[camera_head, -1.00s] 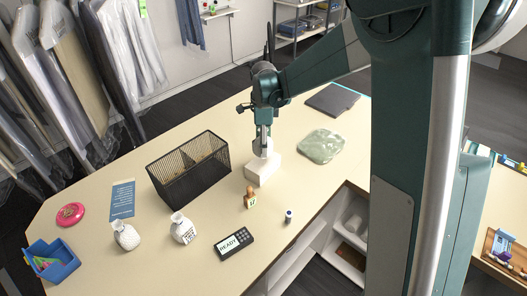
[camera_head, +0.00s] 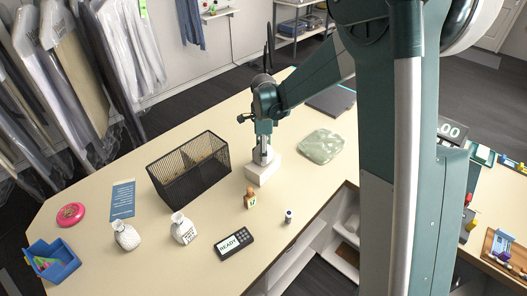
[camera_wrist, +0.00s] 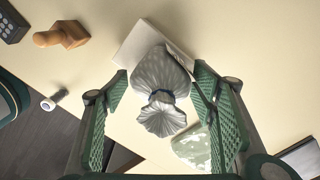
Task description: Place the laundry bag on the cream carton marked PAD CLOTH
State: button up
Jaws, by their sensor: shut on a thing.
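My gripper (camera_head: 263,147) is shut on the grey laundry bag (camera_head: 263,156), which has a tied neck and a flared top. In the wrist view the bag (camera_wrist: 160,75) sits between the two fingers (camera_wrist: 161,88). It is upright over the pale carton (camera_head: 262,175), which also shows behind the bag in the wrist view (camera_wrist: 134,45). The bag's base looks at or very near the carton's top; I cannot tell whether it touches. No marking on the carton is readable.
A black mesh basket (camera_head: 190,178) stands close left of the carton. A stamp (camera_head: 250,198) is in front, and a green folded packet (camera_head: 321,146) lies to the right. Two white patterned bags (camera_head: 126,236) (camera_head: 183,229) and a READY display (camera_head: 234,243) are nearer the front.

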jog(key=shift+f, duration=0.15)
jog(key=o, duration=1.1)
jog(key=shift+r, duration=0.2)
jog(key=shift+r, duration=6)
